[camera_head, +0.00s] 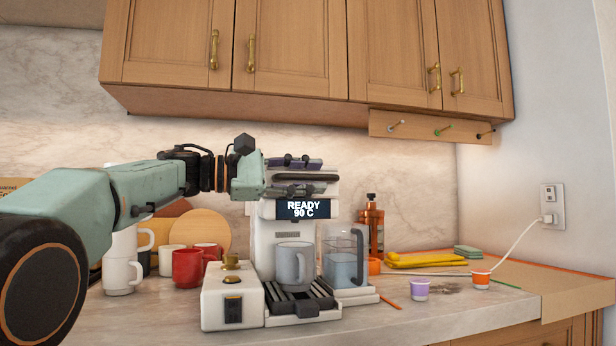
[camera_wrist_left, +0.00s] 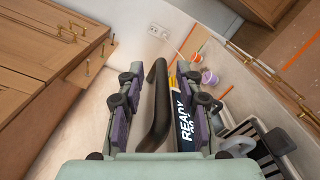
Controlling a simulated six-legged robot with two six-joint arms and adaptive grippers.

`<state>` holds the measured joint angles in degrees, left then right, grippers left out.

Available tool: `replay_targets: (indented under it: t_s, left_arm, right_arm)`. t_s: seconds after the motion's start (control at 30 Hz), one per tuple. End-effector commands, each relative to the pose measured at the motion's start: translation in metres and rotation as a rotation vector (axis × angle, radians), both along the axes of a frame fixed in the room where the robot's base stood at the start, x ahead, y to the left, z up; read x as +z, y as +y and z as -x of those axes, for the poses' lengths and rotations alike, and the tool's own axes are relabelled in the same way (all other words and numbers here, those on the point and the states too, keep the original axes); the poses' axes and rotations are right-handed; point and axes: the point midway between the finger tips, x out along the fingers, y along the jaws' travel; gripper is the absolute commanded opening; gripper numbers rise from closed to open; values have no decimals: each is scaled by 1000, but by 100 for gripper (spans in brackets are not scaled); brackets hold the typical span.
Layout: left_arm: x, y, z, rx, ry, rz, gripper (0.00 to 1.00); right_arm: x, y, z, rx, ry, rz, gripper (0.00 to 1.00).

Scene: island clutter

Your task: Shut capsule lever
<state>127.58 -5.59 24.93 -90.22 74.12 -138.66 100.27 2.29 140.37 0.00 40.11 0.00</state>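The capsule coffee machine (camera_head: 268,240) stands on the counter, and its display reads READY 90 C. Its dark capsule lever (camera_head: 308,177) is a bar at the top of the machine; it also shows in the left wrist view (camera_wrist_left: 154,110). My left gripper (camera_head: 312,176) is open at the top of the machine, with one finger above the lever and one below. In the left wrist view my left gripper (camera_wrist_left: 160,92) has the lever between its fingers, with gaps on both sides. A grey mug (camera_head: 293,264) stands under the spout. My right gripper is not in view.
A clear water tank (camera_head: 342,262) sits at the machine's right. Red mugs (camera_head: 188,268) and white cups stand to the left. A purple capsule (camera_head: 419,290) and an orange one (camera_head: 480,279) are on the right counter. Wooden cabinets (camera_head: 300,55) hang above the machine.

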Motion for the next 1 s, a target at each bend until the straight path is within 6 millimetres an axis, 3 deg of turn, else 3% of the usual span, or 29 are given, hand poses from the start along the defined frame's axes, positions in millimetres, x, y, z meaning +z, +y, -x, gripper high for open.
replay_targets:
  t_s: [0.37, 0.8, 1.0]
  left_arm:
    - [1, 12, 2, 3, 1, -1, 36]
    - [0, 91, 18, 2, 2, 3, 36]
    - [0, 112, 22, 1, 1, 1, 36]
  right_arm:
    - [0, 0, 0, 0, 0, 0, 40]
    - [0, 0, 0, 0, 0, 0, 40]
    - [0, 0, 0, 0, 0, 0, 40]
